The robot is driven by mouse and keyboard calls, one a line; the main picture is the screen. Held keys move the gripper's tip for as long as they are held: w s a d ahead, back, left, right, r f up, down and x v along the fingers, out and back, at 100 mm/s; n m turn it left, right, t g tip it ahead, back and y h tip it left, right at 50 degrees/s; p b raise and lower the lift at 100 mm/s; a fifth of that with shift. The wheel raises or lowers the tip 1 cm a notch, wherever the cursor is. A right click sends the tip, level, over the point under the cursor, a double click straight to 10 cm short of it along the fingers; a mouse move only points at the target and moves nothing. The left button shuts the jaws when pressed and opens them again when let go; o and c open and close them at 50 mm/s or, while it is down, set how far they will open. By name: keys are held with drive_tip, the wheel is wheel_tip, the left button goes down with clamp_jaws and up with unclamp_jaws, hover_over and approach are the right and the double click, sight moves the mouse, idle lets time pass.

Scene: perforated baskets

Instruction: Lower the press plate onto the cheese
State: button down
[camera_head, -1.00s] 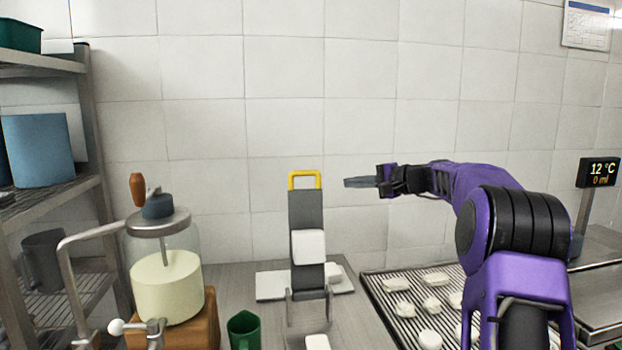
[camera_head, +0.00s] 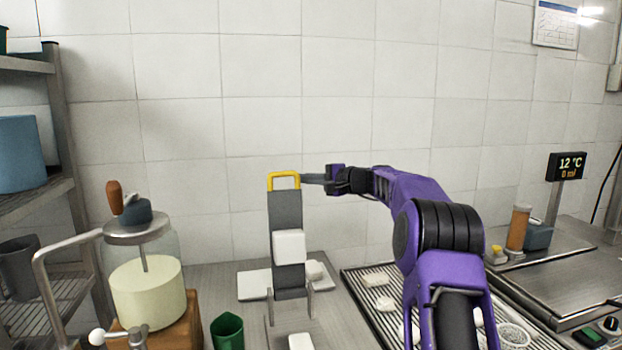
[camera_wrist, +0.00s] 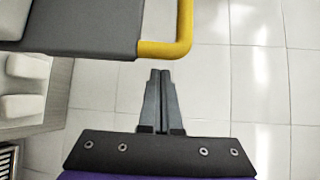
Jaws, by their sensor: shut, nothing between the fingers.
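The press plate is a dark grey bar (camera_head: 287,215) standing upright with a yellow handle (camera_head: 284,174) at its top. A white block (camera_head: 289,246) sits on its face. In the wrist view the bar (camera_wrist: 75,30) and handle (camera_wrist: 187,30) fill the upper left. My gripper (camera_head: 303,178) is shut and empty, just right of the handle. In the wrist view my shut fingertips (camera_wrist: 160,73) lie just below the handle's lower arm, with a small gap in the picture. White pieces (camera_head: 316,270) lie around the press's foot; I cannot tell which is the cheese.
A glass jar churn (camera_head: 148,290) with a crank stands at left, by a shelf rack (camera_head: 75,190). A green cup (camera_head: 227,331) is front left. A ribbed tray (camera_head: 352,290) with white pieces lies right, partly behind my arm. A display (camera_head: 567,166) stands far right.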

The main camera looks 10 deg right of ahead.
drive_tip(key=shift+s+a+r, duration=0.1)
drive_tip(key=shift+s+a, duration=0.05)
drive_tip(key=shift+s, duration=0.5)
drive_tip(key=shift+s+a+r, duration=0.1)
drive_tip(key=shift+s+a, duration=0.05)
drive_tip(key=shift+s, duration=0.5)
drive_tip(key=shift+b, duration=0.3)
